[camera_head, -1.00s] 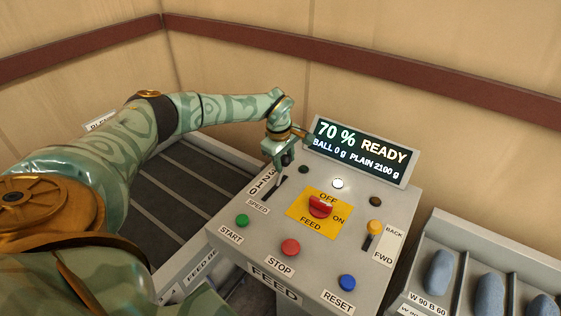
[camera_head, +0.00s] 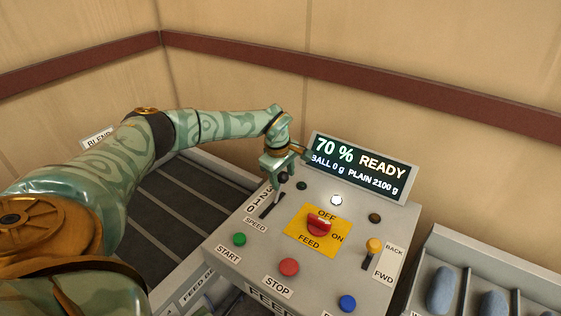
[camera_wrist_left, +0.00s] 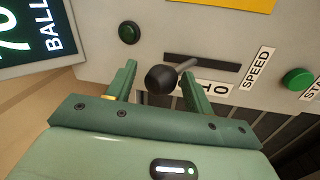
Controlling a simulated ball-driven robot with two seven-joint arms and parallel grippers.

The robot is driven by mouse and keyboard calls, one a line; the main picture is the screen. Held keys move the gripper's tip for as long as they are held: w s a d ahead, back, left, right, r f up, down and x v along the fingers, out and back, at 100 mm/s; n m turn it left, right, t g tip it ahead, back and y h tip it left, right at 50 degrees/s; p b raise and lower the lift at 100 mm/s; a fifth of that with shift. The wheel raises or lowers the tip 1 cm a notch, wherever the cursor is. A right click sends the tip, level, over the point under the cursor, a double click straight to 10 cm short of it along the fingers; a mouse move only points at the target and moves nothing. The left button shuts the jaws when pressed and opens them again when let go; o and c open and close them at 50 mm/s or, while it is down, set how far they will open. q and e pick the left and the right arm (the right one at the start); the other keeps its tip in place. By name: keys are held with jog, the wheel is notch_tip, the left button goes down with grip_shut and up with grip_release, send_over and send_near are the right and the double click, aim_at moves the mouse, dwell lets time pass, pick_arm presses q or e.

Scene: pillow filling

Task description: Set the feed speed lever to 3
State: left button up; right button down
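The feed speed lever has a dark round knob (camera_wrist_left: 160,79) on a metal stem, which leans out of a slot in the console. The slot (camera_head: 268,207) shows in the head view beside the digits 2, 1 and 0 and the SPEED label (camera_head: 255,224). The lever's exact setting cannot be read. My right gripper is out of view.
The console display (camera_head: 361,167) reads 70 % READY and stands close behind my left gripper. A red feed switch (camera_head: 319,226), green START button (camera_head: 239,239), red STOP button (camera_head: 289,267) and yellow BACK/FWD lever (camera_head: 373,246) are nearby. A bin tray (camera_head: 433,252) is at right.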

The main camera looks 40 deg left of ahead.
pick_arm(q)
notch_tip(320, 180, up, 16)
jog(key=s+p, duration=0.1)
jog(key=s, duration=0.1)
jog(key=shift+s+f, duration=0.25)
jog(key=shift+s, duration=0.15)
